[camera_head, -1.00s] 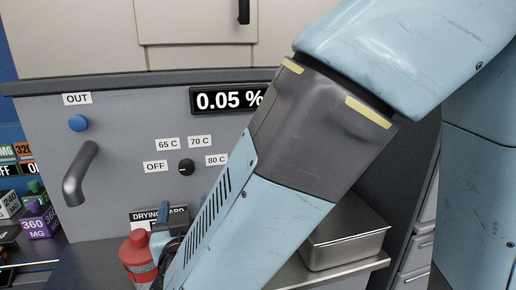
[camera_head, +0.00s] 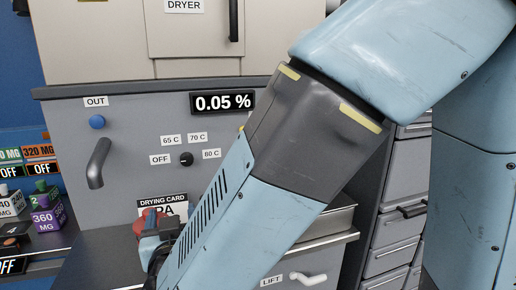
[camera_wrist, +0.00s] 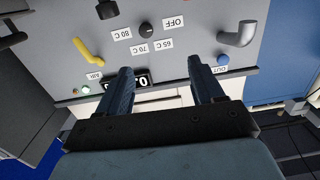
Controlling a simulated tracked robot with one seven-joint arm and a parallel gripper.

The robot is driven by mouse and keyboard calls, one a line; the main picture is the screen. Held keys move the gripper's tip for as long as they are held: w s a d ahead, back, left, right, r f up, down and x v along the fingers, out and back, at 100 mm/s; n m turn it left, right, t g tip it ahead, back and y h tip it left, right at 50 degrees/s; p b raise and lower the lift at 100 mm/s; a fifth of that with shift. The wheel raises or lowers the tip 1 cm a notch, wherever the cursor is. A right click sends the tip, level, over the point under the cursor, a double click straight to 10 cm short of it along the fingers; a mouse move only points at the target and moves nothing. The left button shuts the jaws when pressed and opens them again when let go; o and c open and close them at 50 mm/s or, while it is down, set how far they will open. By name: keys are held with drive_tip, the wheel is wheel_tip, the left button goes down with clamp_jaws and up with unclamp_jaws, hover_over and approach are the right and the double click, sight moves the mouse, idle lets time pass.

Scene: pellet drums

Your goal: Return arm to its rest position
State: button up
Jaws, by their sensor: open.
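My arm (camera_head: 260,185) reaches across the head view from upper right to lower left, in front of the grey dryer panel (camera_head: 130,130). My gripper (camera_wrist: 160,66) shows in the wrist view as two dark blue fingers spread apart, with nothing between them. In the head view only a blue part of my gripper (camera_head: 152,240) shows at the lower left, mostly hidden by my forearm. A red object (camera_head: 146,219) shows just beside it; whether they touch, I cannot tell.
The panel has a blue OUT button (camera_head: 97,122), a grey spout (camera_head: 98,163), a black knob (camera_head: 186,159) and a 0.05 % readout (camera_head: 222,103). Dosing blocks (camera_head: 46,215) stand at left. A metal tray (camera_head: 325,222) and drawers (camera_head: 400,185) lie behind my arm.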

drive_tip(key=w+d+r+g+y, duration=0.25)
drive_tip(key=w+d+r, duration=0.2)
drive_tip(key=w, duration=0.45)
drive_tip(key=w+d+r+g+h, duration=0.1)
drive_tip(key=w+d+g+h, duration=0.15)
drive_tip(key=d, duration=0.75)
drive_tip(key=s+d+m+g+h, duration=0.1)
drive_tip(key=s+d+g+h, duration=0.2)
drive_tip(key=d, duration=0.9)
drive_tip(key=s+d+m+g+h, duration=0.2)
drive_tip(key=s+d+g, duration=0.1)
drive_tip(key=s+d, duration=0.6)
drive_tip(key=d, duration=0.4)
drive_tip(key=shift+s+d+f+m+h, duration=0.25)
drive_tip(key=shift+s+f+m+h, duration=0.05)
drive_tip(key=shift+s+h, duration=0.1)
